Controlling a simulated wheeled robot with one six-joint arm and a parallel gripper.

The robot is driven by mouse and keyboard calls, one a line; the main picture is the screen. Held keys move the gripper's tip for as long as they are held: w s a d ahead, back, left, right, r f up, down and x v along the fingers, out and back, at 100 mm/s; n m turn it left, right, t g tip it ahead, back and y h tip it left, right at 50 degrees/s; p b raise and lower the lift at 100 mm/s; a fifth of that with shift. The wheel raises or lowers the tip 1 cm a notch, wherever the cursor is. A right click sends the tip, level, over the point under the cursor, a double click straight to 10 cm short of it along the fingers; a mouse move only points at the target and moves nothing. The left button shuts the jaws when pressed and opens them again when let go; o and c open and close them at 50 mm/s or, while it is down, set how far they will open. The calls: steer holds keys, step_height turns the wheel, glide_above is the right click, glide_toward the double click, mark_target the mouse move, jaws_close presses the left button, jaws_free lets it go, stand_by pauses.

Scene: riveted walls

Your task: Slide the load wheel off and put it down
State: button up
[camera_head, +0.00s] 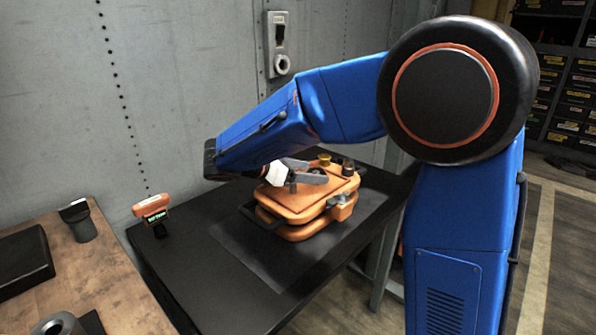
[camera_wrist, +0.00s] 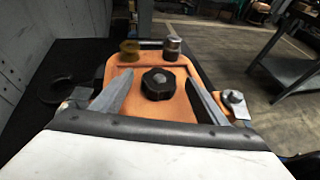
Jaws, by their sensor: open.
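An orange two-tier device (camera_head: 298,205) stands on a dark mat on the black table. In the wrist view a black lobed wheel (camera_wrist: 158,84), which looks like the load wheel, sits on its orange top plate (camera_wrist: 180,108). My gripper (camera_head: 311,171) is over the plate in the head view. In the wrist view its two grey fingers are spread, one on each side of the wheel, with gaps to both. It is open and empty. In the head view the fingers and wrist largely hide the wheel. I cannot tell how far the fingertips are above the plate.
A brass knurled piece (camera_wrist: 131,50) and a silver-topped post (camera_wrist: 173,48) stand at the plate's far end. A bolt (camera_wrist: 235,98) is at its right side. An orange display unit (camera_head: 152,207) stands at the table's left. The mat's front left (camera_head: 250,255) is bare.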

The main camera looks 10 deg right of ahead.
steer(key=shift+w+d+f, duration=0.15)
steer(key=shift+d, duration=0.2)
jaws_close()
stand_by(0.3)
steer(key=shift+r, duration=0.2)
steer(key=shift+r, duration=2.3)
